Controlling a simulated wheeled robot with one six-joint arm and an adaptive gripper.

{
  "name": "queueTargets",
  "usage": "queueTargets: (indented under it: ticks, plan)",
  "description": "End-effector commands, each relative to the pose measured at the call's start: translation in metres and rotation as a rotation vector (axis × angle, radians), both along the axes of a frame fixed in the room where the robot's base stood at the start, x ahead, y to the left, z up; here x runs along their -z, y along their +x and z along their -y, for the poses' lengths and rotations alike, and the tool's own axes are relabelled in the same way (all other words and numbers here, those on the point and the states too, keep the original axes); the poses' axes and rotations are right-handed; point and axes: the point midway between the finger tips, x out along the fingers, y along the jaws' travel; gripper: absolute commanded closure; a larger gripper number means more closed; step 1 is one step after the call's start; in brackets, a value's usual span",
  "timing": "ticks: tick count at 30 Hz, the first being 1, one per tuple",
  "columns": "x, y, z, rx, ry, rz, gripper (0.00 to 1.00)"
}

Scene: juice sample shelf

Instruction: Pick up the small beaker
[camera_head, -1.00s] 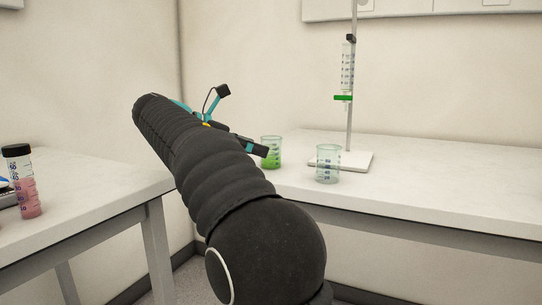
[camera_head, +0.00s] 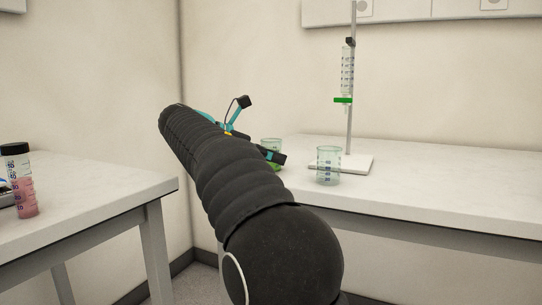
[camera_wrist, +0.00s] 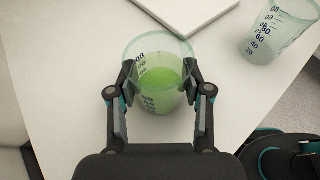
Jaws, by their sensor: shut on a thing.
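The small beaker (camera_wrist: 158,92) is clear, with blue markings and green liquid inside. In the wrist view it stands between the two fingers of my gripper (camera_wrist: 159,88), which press on its sides. In the head view the beaker (camera_head: 271,146) is partly hidden behind my gripper (camera_head: 272,155), at the left end of the bench. I cannot tell whether its base is on the bench or just above it.
An empty clear beaker (camera_head: 328,166) stands to the right, also seen in the wrist view (camera_wrist: 279,33). Behind is a stand base (camera_head: 355,162) with a rod and a burette-like tube (camera_head: 346,72). A capped bottle with pink liquid (camera_head: 23,182) stands on the left table. The bench's right side is clear.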

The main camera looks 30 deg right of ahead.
Motion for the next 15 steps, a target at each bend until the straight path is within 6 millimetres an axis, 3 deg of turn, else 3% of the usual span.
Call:
queueTargets:
  ticks: [8,15]
  plan:
    - [-0.002,0.000,0.000,0.000,0.000,0.000,0.89]
    - [-0.023,0.000,0.000,0.000,0.000,0.002,0.89]
